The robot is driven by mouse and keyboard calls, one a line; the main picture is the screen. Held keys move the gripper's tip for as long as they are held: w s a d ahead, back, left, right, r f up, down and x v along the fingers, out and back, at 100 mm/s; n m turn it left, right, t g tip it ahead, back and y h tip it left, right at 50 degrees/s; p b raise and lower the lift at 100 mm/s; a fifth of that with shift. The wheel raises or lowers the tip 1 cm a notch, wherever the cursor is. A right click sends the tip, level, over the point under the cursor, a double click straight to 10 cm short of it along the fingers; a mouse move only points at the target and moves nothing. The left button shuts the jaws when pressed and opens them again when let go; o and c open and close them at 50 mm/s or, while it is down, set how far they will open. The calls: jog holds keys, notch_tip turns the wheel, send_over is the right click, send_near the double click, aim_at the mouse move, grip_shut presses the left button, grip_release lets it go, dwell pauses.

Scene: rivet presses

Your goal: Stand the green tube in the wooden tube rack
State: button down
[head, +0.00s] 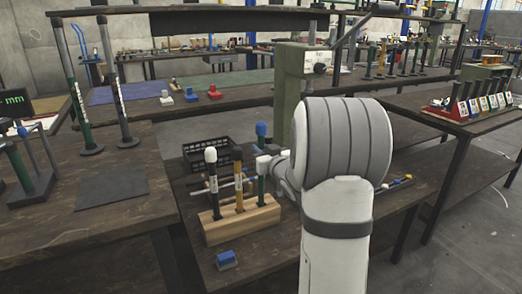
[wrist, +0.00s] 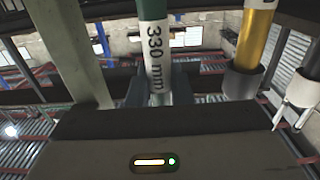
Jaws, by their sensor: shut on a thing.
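The green tube (head: 262,186) stands upright over the right end of the wooden tube rack (head: 232,225), with a blue cap on top. In the wrist view the green tube (wrist: 153,10) shows a white label reading "330 mm" between the dark fingers of my gripper (wrist: 157,88). Its lower end meets the rack's top in the head view; I cannot tell how deep it sits. A yellow tube (head: 239,185) and a black tube with a white cap (head: 212,180) stand in the rack to its left.
The yellow tube is close beside my gripper in the wrist view (wrist: 255,40). A black crate (head: 208,155) stands behind the rack, and a blue block (head: 226,260) lies in front. A green press (head: 293,85) rises behind my arm. Several thin rods lie behind the rack.

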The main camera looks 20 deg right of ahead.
jog(key=shift+f+b, duration=1.4)
jog(key=shift+f, duration=0.35)
jog(key=c, duration=1.2)
grip_release()
jog(key=s+p, duration=0.2)
jog(key=s, duration=0.5)
jog(key=shift+s, duration=0.4)
jog(key=shift+r, duration=0.1)
jog(key=s+a+r+m+g+h+p, duration=0.1)
jog(key=s+a+r+g+h+p, duration=0.15)
jog(key=r+p, duration=0.5)
jog(key=s+a+r+g+h+p, duration=0.1)
jog(key=s+a+r+g+p, duration=0.25)
jog(key=r+p, duration=0.4)
jog(key=s+a+r+g+y+p, duration=0.1)
jog(key=s+a+r+g+p, duration=0.3)
jog(key=s+p, duration=0.5)
jog(key=s+a+r+g+y+p, duration=0.2)
jog(key=s+a+r+g+p, duration=0.3)
jog(key=s+a+r+p, duration=0.3)
jog(key=s+a, duration=0.1)
jog(key=s, duration=0.3)
jog(key=shift+a+n+p, duration=0.25)
jog(key=shift+n+p, duration=0.1)
jog(key=shift+n, duration=0.05)
